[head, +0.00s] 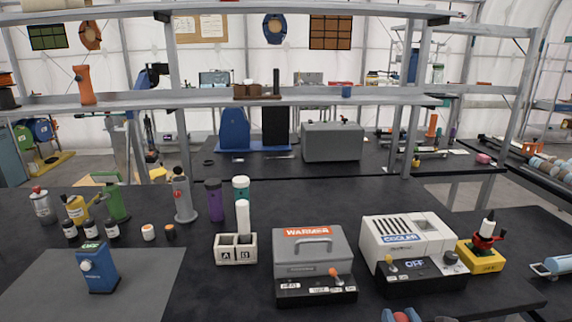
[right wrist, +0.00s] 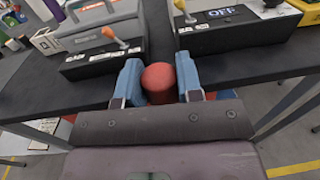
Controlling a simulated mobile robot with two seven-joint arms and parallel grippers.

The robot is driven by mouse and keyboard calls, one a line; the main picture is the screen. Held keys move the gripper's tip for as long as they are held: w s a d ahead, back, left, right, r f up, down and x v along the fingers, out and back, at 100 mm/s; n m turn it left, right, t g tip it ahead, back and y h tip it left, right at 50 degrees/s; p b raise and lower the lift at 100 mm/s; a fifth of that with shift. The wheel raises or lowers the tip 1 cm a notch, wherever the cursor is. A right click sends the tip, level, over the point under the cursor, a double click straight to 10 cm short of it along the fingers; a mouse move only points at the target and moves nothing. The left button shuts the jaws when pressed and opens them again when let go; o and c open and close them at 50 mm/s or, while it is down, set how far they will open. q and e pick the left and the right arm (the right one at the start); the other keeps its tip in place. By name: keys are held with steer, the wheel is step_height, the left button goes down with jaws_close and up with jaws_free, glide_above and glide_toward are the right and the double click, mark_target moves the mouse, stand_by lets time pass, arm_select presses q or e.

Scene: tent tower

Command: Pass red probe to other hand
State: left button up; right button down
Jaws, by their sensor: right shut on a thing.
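The red probe (right wrist: 158,83) shows its rounded red end between the two blue fingers of my right gripper (right wrist: 159,80) in the right wrist view. The fingers are shut on it from both sides. In the head view the same red end (head: 401,317) and the blue fingertips of my right gripper (head: 400,315) just show at the bottom edge, in front of the bench. The rest of the probe is hidden. My left gripper is not in view.
A grey warmer (head: 313,252) and a white cooler (head: 408,238) stand on the black bench, behind the probe. A white A/B holder (head: 235,260) stands left of the warmer. A blue device (head: 97,270) sits on a grey mat (head: 150,300). A yellow-based stand (head: 482,262) is at the right.

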steer(key=shift+r, duration=0.1)
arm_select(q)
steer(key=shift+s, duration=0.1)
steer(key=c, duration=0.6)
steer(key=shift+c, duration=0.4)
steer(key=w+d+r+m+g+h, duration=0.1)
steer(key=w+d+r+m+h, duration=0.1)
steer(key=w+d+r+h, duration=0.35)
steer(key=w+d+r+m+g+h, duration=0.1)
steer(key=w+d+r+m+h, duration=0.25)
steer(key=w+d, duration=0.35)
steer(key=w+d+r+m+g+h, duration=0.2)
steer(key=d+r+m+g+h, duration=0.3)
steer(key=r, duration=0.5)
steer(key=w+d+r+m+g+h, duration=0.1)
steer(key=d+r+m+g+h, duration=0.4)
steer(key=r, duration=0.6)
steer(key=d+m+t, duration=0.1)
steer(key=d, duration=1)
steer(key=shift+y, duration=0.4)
arm_select(e)
steer(key=s+a+r+n+g+y, duration=0.1)
steer(key=a+r+n+g+y, duration=0.3)
steer(key=a+r+n+y, duration=0.4)
steer(key=a+r+y, duration=0.3)
steer(key=a, duration=0.3)
steer(key=shift+s+a+y, duration=0.15)
steer(key=shift+s+y, duration=0.15)
steer(key=shift+s, duration=0.1)
